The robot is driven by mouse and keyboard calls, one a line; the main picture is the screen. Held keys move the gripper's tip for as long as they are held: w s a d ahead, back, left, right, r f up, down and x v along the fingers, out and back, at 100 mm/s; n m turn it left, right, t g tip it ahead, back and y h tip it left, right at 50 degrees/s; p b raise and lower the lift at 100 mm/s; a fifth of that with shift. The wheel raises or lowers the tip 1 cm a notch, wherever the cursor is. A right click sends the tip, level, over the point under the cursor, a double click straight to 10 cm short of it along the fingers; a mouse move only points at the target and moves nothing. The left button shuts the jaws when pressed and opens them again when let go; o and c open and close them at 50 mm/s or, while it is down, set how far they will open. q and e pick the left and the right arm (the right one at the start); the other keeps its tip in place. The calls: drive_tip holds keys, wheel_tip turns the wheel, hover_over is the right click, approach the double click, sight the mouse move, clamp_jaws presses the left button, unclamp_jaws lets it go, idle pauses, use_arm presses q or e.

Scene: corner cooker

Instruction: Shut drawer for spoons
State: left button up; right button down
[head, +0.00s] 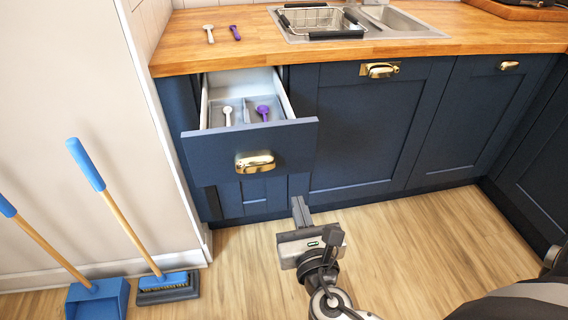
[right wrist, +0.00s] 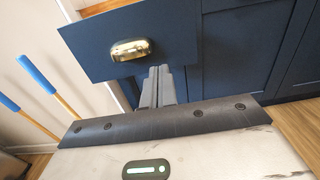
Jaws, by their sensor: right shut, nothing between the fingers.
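The spoon drawer (head: 218,150) is pulled out from the navy cabinet below the counter's left end, with a brass cup handle (head: 255,163) on its front. Inside, a white spoon (head: 227,115) and a purple spoon (head: 262,112) lie in separate compartments. My right gripper (head: 300,209) is shut and empty, in front of the cabinet and below and right of the handle in the head view. In the right wrist view the drawer front (right wrist: 190,30) and handle (right wrist: 130,49) show just beyond the shut fingers (right wrist: 158,84). I see no contact. My left gripper is not in view.
A wooden counter (head: 240,52) holds another white spoon (head: 208,33), a purple spoon (head: 235,32) and a sink with a wire basket (head: 318,20). A broom (head: 168,285) and a dustpan (head: 98,299) stand by the left wall. The floor to the right is clear.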

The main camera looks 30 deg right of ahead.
sight(283, 153)
drive_tip(key=x, duration=1.3)
drive_tip(key=shift+w+p, duration=0.15)
drive_tip(key=shift+p, duration=0.15)
drive_tip(key=shift+d, duration=0.1)
